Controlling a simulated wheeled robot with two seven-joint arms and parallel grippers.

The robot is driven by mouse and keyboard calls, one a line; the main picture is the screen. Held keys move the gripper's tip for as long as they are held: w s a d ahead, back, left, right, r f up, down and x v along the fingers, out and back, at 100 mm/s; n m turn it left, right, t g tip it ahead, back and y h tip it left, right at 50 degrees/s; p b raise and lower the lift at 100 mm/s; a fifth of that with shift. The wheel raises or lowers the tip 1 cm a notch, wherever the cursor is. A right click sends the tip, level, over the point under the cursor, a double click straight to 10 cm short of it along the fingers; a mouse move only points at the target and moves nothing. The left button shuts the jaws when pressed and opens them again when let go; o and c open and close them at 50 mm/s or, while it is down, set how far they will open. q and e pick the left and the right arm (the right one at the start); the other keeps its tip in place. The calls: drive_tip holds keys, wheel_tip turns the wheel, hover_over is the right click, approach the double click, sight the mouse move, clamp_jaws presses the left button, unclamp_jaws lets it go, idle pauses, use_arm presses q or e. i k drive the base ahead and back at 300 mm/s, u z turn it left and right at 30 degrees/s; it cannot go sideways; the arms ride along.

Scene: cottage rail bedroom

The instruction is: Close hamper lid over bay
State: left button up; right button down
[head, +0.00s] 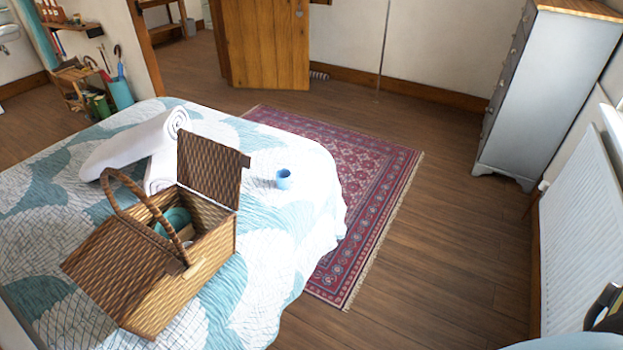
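A wicker hamper (163,290) with an arched handle (113,193) sits on the bed. One lid (115,270) lies flat over its near-left half. The other lid (210,168) stands up at the far side, leaving the bay beside it open. Inside the open bay lie a teal item (178,217) and something small and pale, partly hidden by the handle and wall. A dark part at the lower right edge, perhaps of my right gripper, is cut off by the frame, well away from the hamper; no fingertips show. My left gripper is out of view.
A blue mug (284,179) stands on the quilt (282,232) right of the raised lid. Rolled white towels (135,145) lie behind the hamper, close to it. A red rug (375,190) and clear wooden floor lie right of the bed. A grey chest of drawers (545,90) and radiator (585,230) line the right wall.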

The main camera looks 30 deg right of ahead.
sight(210, 169)
drive_tip(key=u, duration=0.9)
drive_tip(key=i, duration=0.35)
drive_tip(key=z, duration=0.6)
